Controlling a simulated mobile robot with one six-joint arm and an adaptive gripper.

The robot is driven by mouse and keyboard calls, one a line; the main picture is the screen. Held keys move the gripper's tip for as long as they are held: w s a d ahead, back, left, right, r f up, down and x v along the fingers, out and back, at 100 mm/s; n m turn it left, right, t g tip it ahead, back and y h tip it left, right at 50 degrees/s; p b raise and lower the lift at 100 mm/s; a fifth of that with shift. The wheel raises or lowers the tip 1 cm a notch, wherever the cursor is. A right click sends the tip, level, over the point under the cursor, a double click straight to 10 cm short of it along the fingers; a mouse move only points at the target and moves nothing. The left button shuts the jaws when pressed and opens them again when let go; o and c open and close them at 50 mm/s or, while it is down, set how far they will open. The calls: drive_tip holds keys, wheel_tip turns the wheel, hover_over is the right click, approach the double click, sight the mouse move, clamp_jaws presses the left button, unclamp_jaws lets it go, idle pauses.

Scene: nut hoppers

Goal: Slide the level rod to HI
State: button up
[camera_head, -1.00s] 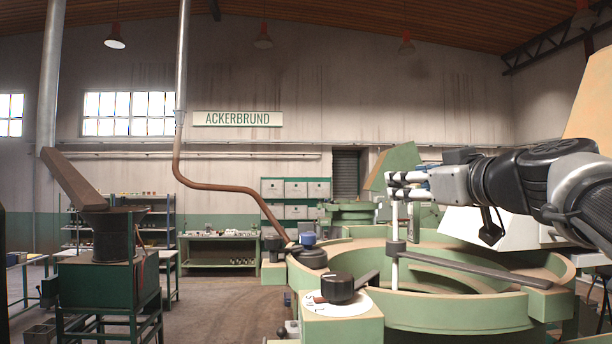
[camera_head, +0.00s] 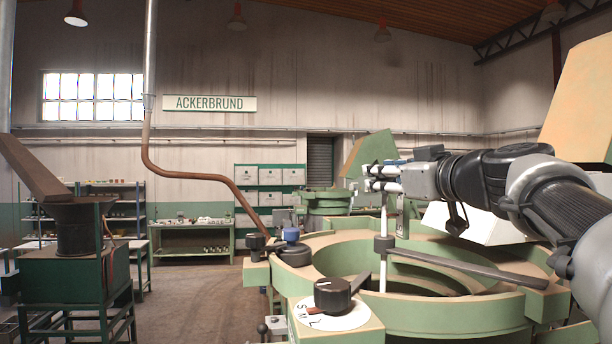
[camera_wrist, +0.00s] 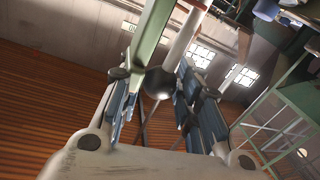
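The level rod (camera_head: 383,268) is a thin white upright rod passing through a dark grey collar (camera_head: 383,244) at the green bowl. My gripper (camera_head: 376,178) is at the rod's upper end, its fingers pointing left. The fingers hide the rod's top. In the wrist view, my gripper's two blue-padded fingers (camera_wrist: 157,100) stand apart. A pale bar (camera_wrist: 153,38) reaches in near the left finger; I cannot tell whether they touch. No HI mark is readable.
A long dark bar (camera_head: 470,266) runs right from the collar across the green bowl (camera_head: 455,310). A black knob (camera_head: 332,294) on a white S-M-L dial stands in front. Open floor lies left of the bowl.

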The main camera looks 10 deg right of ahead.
clamp_jaws()
drive_tip(key=shift+s+r+p, duration=0.1)
drive_tip(key=shift+r+p, duration=0.5)
drive_tip(key=shift+r, duration=1.3)
drive_tip(key=shift+o, duration=0.3)
unclamp_jaws()
drive_tip(key=o, duration=0.4)
drive_tip(key=shift+f, duration=0.1)
